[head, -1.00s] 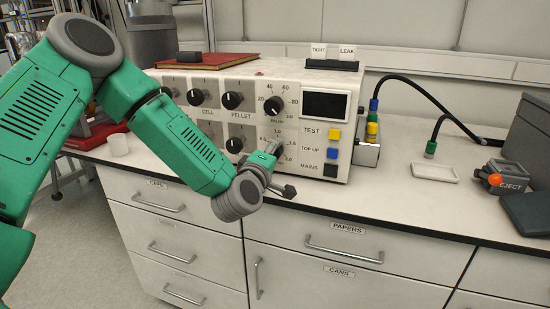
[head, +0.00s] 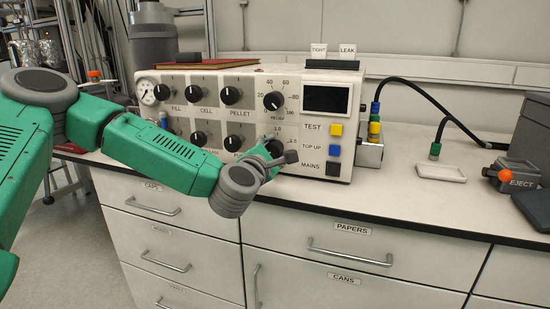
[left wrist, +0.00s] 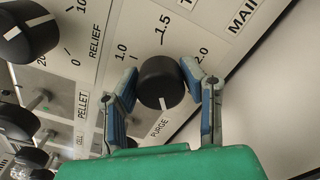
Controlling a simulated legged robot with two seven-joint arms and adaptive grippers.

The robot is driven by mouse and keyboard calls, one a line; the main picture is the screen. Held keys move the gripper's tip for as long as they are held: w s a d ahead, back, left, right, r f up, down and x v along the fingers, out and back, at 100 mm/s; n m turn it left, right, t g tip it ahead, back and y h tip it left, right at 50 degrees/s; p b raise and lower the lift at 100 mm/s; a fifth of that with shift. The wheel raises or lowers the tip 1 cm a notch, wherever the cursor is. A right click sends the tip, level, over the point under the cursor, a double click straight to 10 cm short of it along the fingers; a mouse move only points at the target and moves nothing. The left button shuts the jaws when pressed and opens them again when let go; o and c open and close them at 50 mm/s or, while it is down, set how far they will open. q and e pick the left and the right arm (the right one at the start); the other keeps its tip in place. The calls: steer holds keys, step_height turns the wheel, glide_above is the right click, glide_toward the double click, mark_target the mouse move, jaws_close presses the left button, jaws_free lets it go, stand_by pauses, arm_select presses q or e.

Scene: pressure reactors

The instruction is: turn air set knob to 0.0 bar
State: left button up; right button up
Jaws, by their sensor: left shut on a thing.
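The black round knob (left wrist: 160,82) on the pale panel has a scale reading 1.0, 1.5 and 2.0 around it in the left wrist view. A short white mark shows on its lower part there. My left gripper (left wrist: 160,86) is shut on this knob, one blue-grey finger on each side. In the head view my left gripper (head: 272,152) is at the lower right dial, below the RELIEF knob. It hides most of the knob and part of the scale. The PURGE label lies beside the knob in the wrist view. My right gripper is not in view.
The RELIEF knob (head: 273,100) is just above, and other black knobs such as the PELLET knob (head: 231,95) are to the left. The yellow button (head: 336,130) and blue button (head: 334,151) are close on the right. The counter (head: 410,200) in front is mostly clear.

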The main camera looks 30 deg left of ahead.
arm_select(q)
steer(key=shift+s+a+f+n+b, duration=0.1)
steer(key=shift+f+n+b, duration=0.4)
steer(key=shift+n, duration=0.2)
steer(key=o, duration=1.1)
steer(key=shift+o, duration=0.2)
steer(key=shift+a+r, duration=0.1)
steer(key=shift+r, duration=0.1)
steer(key=shift+s, duration=0.3)
steer(key=v, duration=0.6)
steer(key=shift+s, duration=0.3)
